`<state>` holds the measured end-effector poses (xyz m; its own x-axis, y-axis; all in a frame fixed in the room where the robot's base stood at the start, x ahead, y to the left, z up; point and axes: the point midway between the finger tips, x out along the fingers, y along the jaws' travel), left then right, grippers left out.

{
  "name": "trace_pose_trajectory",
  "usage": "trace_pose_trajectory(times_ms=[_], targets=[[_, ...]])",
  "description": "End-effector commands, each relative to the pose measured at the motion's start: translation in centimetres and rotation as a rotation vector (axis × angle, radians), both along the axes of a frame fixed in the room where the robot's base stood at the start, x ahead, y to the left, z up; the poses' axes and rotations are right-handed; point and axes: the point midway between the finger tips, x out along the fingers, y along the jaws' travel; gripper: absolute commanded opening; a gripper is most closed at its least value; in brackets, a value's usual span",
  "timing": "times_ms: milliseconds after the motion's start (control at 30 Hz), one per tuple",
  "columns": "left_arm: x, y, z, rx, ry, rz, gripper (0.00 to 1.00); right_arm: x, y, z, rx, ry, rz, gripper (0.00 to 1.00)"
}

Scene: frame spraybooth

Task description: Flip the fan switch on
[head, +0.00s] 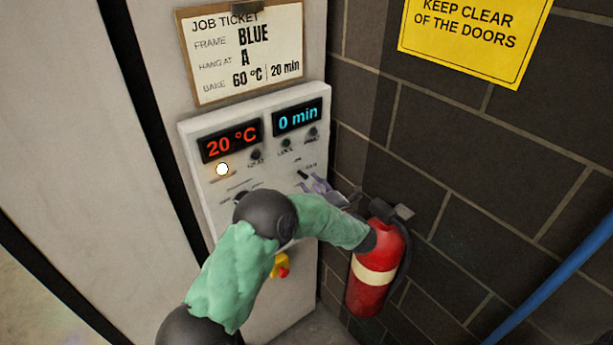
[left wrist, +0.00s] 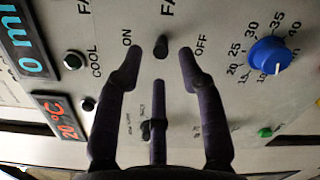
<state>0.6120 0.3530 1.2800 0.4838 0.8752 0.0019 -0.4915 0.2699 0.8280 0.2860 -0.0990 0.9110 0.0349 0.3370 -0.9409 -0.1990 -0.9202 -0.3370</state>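The fan switch (left wrist: 161,47) is a short dark lever on the pale control panel, between the printed words ON and OFF, below a partly cut-off FA label. In the left wrist view its lever shows nearly end-on, and I cannot tell which way it leans. In the head view the left gripper (head: 318,186) is at the panel's right part. My right gripper is not in view.
The control panel (head: 192,152) carries a red 20 °C display (head: 231,141), a blue 0 min display (head: 297,118) and a blue dial (left wrist: 269,55). A dark block wall (head: 450,150) is to the right.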

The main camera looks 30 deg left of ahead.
Motion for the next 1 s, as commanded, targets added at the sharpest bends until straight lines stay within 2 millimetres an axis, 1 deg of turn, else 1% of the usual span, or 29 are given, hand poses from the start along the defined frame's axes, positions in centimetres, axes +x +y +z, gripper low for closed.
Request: trace_pose_trajectory(times_ms=[33,100,200,300,433,667,700,767,800,833,1000], targets=[[0.4,0.8,0.0,0.0,0.002,0.004,0.39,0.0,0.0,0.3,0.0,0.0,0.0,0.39],[0.9,1.7,0.0,0.0,0.002,0.002,0.39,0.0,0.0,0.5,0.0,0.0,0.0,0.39],[1.5,2.8,0.0,0.0,0.002,0.002,0.39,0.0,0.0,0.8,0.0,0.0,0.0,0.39],[1.9,3.4,0.0,0.0,0.002,-0.001,0.39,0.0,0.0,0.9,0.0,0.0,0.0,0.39],[2.2,3.9,0.0,0.0,0.002,-0.001,0.39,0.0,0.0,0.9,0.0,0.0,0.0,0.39],[2.2,3.9,0.0,0.0,0.002,-0.001,0.39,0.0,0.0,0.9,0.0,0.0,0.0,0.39],[2.2,3.9,0.0,0.0,0.002,-0.001,0.36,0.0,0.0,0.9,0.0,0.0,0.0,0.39],[2.2,3.9,0.0,0.001,0.002,-0.001,0.19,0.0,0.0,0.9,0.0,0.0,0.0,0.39],[2.2,3.9,0.0,0.001,0.002,-0.001,0.08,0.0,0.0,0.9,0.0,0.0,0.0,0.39],[2.2,3.9,0.0,0.001,0.002,-0.001,0.0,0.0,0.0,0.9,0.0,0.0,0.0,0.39],[2.2,3.8,0.0,0.0,0.001,-0.003,0.0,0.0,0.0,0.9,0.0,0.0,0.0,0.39]])
